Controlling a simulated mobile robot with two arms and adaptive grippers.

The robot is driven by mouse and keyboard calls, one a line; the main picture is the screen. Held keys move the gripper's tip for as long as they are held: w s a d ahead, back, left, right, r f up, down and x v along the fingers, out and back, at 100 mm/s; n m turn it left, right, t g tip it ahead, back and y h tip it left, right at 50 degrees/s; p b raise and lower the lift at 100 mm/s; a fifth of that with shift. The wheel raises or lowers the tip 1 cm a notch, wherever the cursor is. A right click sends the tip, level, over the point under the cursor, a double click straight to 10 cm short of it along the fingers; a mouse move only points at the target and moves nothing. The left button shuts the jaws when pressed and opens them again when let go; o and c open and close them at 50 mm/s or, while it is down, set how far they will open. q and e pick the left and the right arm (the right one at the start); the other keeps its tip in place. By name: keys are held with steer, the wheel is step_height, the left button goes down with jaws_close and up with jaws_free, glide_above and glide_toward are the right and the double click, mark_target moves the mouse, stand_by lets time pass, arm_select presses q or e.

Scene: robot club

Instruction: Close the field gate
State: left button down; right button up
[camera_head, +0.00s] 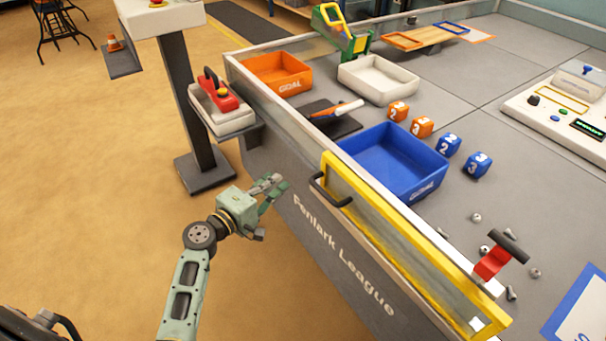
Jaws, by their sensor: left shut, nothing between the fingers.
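The field gate (415,250) is a clear panel in a yellow frame, set along the near side wall of the grey playing field. It lies close to the line of the wall; I cannot tell whether it sits flush. Its black handle (330,190) is on the outer face at the gate's far left end. My left gripper (277,186) is shut and empty, outside the wall, a little left of the handle and apart from it in the picture. My right gripper is not in view.
Inside the field are a blue goal tray (432,183), an orange goal tray (262,64), a white tray (388,94) and several numbered cubes (450,145).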

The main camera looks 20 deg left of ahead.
arm_select(q)
steer(key=w+d+r, duration=0.3)
steer(key=w, duration=0.7)
steer(key=shift+t, duration=0.4)
steer(key=s+d, duration=0.1)
steer(key=s+d+p, duration=0.1)
steer(key=d, duration=0.1)
steer(key=shift+s+f, duration=0.2)
steer(key=shift+s, duration=0.2)
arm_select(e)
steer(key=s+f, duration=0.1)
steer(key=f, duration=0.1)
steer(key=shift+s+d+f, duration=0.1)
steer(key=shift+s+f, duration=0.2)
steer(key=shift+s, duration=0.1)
